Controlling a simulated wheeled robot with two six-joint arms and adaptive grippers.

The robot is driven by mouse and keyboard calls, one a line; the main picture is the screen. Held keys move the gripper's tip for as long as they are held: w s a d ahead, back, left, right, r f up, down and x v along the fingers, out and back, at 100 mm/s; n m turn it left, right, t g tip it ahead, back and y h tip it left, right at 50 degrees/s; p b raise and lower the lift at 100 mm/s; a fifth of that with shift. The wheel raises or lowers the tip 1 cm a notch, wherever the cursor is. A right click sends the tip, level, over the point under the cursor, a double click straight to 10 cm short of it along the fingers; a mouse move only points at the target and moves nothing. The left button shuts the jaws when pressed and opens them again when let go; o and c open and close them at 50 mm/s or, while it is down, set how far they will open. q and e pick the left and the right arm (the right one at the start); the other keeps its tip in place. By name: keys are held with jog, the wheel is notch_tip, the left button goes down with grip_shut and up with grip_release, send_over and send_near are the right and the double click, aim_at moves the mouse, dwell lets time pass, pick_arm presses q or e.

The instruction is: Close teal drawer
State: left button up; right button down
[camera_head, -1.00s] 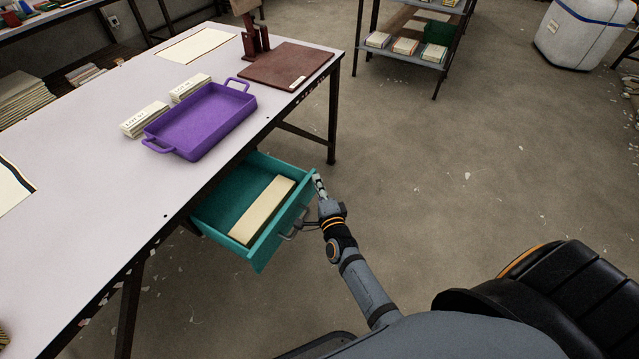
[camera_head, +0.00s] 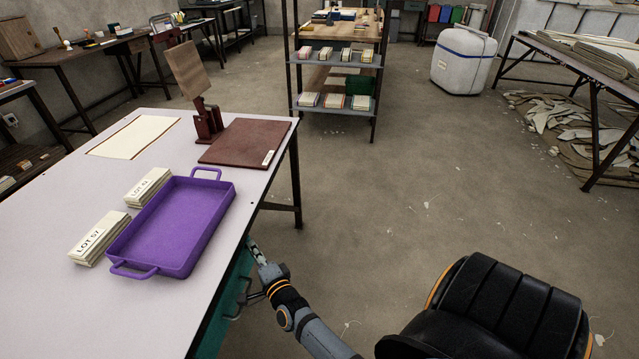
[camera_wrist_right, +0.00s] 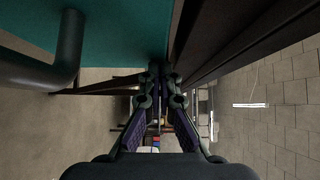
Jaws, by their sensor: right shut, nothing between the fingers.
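The teal drawer (camera_head: 228,302) shows under the right edge of the table in the head view. Only its front panel and grey handle (camera_head: 243,297) show; the front sits close along the table edge, and no open interior is visible. My right gripper (camera_head: 256,252) is shut and empty, its fingertips at the far end of the drawer front; whether they touch it I cannot tell. In the right wrist view, the teal panel (camera_wrist_right: 115,25) fills the upper left with its handle (camera_wrist_right: 68,55), beside the closed fingers (camera_wrist_right: 160,75). My left gripper is not in view.
The table (camera_head: 50,225) holds a purple tray (camera_head: 185,222), labelled stacks (camera_head: 98,236) and a brown board (camera_head: 247,142). A table leg (camera_head: 296,180) stands beyond the drawer. The floor right of the table is open.

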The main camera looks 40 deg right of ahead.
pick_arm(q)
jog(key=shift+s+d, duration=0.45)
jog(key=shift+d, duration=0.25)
